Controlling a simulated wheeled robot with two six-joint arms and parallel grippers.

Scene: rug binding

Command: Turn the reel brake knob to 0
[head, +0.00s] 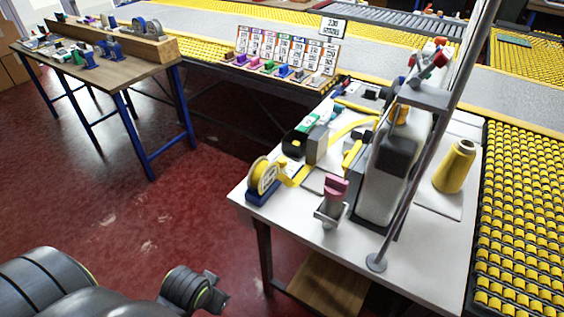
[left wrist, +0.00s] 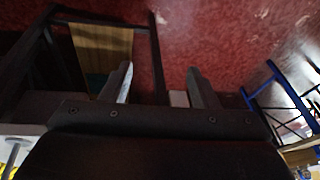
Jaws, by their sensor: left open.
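A reel of yellow binding tape (head: 259,172) stands on a blue base (head: 262,195) at the front left corner of the white table. A pale plate with dark marks is on its side; the brake knob and its setting are too small to make out. My left gripper (head: 214,292) is low over the red floor, left of the table and well apart from the reel. In the left wrist view the left gripper (left wrist: 163,85) has its two fingers spread with nothing between them. My right gripper is in neither view.
The white table (head: 300,221) carries a grey sewing machine (head: 384,180), a pink item in a holder (head: 333,190) and a yellow thread cone (head: 455,166). A slanted metal pole (head: 420,150) stands at its front. Open red floor (head: 200,210) lies left of the table.

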